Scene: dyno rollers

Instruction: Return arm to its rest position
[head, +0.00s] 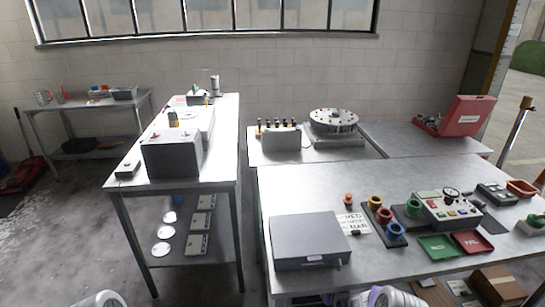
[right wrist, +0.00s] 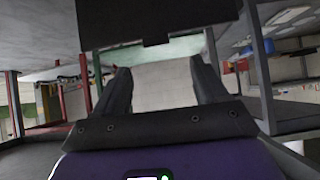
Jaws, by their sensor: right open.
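My right gripper (right wrist: 160,78) shows in the right wrist view with its two dark fingers apart. It is open, and nothing shows between the fingers except a pale, blurred surface farther off. In the head view, only white, rounded parts of my own arms show at the bottom edge. Neither gripper can be made out there, and my left gripper is in no view.
A metal table (head: 301,194) at the right bears a grey box (head: 305,241), coloured rings, a gauge panel (head: 447,208) and green and red trays. A narrow bench (head: 222,140) with a grey unit stands left of it. Bare floor lies between them. Cardboard boxes sit under the right table.

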